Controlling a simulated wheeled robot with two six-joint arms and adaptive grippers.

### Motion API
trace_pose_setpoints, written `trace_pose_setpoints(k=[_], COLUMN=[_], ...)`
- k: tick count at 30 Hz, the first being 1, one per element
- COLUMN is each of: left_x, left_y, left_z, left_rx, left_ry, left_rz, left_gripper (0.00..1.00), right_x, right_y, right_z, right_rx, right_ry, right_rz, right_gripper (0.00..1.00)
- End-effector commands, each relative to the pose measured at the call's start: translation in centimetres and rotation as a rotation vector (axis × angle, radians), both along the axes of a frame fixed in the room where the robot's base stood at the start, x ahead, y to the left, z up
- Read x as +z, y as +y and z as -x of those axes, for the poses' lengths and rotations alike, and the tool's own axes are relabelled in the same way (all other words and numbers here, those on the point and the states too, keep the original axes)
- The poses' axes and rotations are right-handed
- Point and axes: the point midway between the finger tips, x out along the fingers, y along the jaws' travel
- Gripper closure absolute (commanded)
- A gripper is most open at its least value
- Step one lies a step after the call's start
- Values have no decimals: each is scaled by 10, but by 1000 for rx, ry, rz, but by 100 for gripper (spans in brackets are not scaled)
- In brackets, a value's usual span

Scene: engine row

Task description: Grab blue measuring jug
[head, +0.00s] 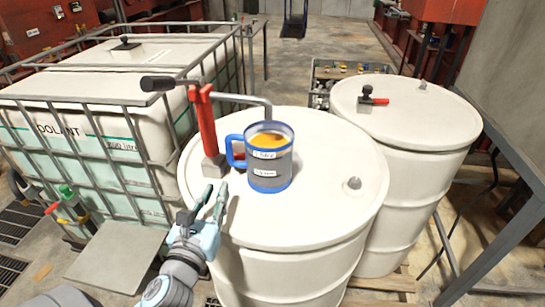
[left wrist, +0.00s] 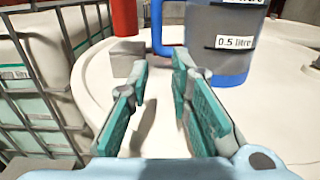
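The blue measuring jug (head: 269,168) stands upright on the near white drum (head: 330,215), with amber liquid inside and its handle on the left. My left gripper (head: 214,200) is open and empty at the drum's left edge, just in front and left of the jug. In the left wrist view the open fingers (left wrist: 160,95) point toward the jug's handle, and the jug (left wrist: 225,45) shows at the upper right, apart from the fingers. Its top is cut off there. My right gripper is not in view.
A red hand pump (head: 204,125) with a grey spout stands on the drum, left of and behind the jug. A caged coolant tank (head: 70,125) is at the left. A second white drum (head: 410,115) stands behind right. The drum top's right side is mostly clear.

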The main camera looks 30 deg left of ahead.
Motion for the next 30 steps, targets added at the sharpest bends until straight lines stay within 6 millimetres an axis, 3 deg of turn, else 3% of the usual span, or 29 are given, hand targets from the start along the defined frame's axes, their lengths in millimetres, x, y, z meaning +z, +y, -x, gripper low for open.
trace_pose_setpoints(k=[1,9,14,19,27,30], left_x=[-7,-3,0,3,3,3], left_y=[4,26,31,40,42,41], left_z=[-11,-65,-84,-115,-123,-123], left_rx=[-2,6,5,3,1,1], left_ry=[-7,0,0,2,2,2], left_rz=[-8,-1,1,2,1,1], left_gripper=[81,81,81,81,81,97], right_x=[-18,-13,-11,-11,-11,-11], right_y=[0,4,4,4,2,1], right_z=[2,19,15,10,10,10], right_rx=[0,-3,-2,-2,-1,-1], right_ry=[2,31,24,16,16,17], right_rz=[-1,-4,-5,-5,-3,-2], right_gripper=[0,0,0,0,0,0])
